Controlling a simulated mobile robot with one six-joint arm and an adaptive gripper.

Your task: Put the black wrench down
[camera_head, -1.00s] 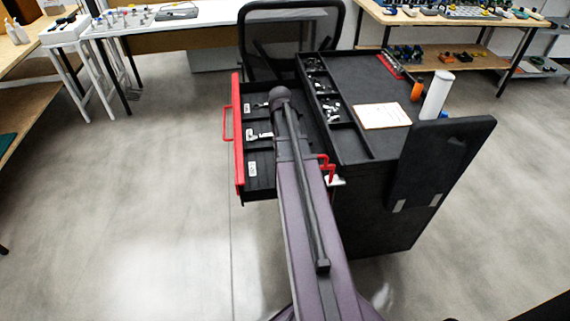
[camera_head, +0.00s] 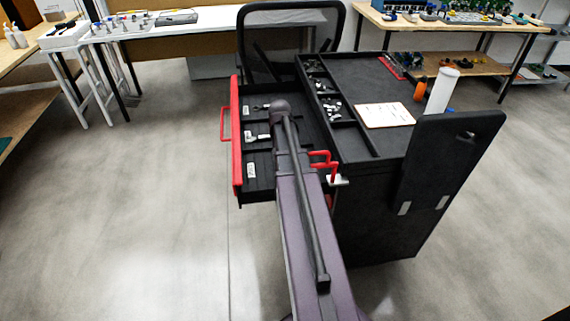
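The red-fronted drawer (camera_head: 236,150) of the black tool cart (camera_head: 372,210) is pulled out to the left. Its black inside has several compartments with white labels. A small silvery item (camera_head: 262,136) lies in the middle compartment, partly beside my arm. I cannot pick out a black wrench in the view. My arm reaches from the bottom edge up over the drawer's right part. My gripper is not visible; the arm's own links may hide it, so whether it holds anything does not show.
The cart top holds a white card (camera_head: 384,115), a white cylinder (camera_head: 442,91), an orange item (camera_head: 419,91) and a tray of small parts (camera_head: 330,105). A black panel (camera_head: 448,160) sticks out at the cart's right. Workbenches stand behind; the floor at left is clear.

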